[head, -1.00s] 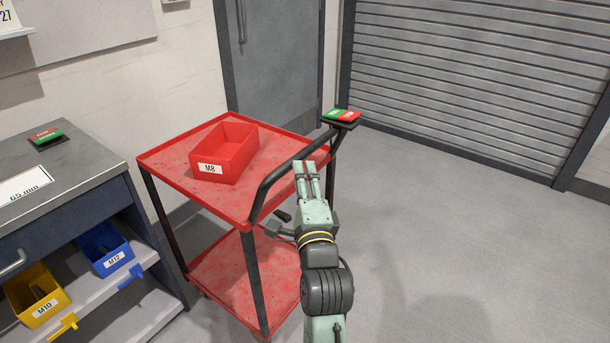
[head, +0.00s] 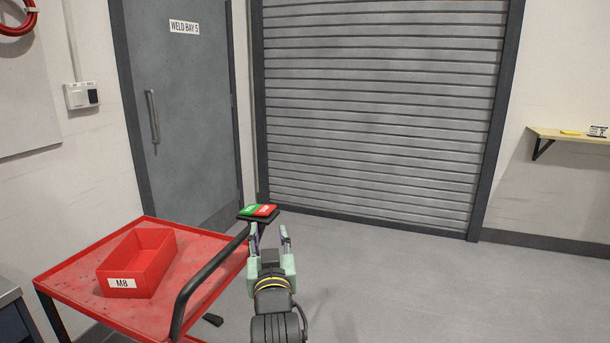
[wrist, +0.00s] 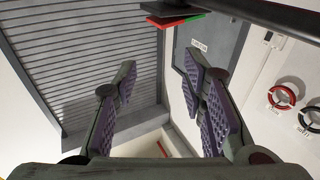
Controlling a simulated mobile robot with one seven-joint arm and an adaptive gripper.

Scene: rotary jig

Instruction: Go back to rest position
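My gripper (head: 270,234) is in the lower middle of the head view, raised beside the handle of the red cart. Its two fingers are apart with nothing between them. In the wrist view the gripper (wrist: 160,95) shows both purple-padded fingers spread wide, with the shutter and door behind them. The green and red button box (head: 258,210) sits on the cart's handle end, just behind the fingertips in the head view. It also shows at the top of the wrist view (wrist: 174,20), apart from the fingers.
The red cart (head: 70,275) stands at lower left with a red M8 bin (head: 137,263) on top. A grey door (head: 180,110) and a roller shutter (head: 380,110) close off the back. A small shelf (head: 570,138) is on the right wall. The floor at right is clear.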

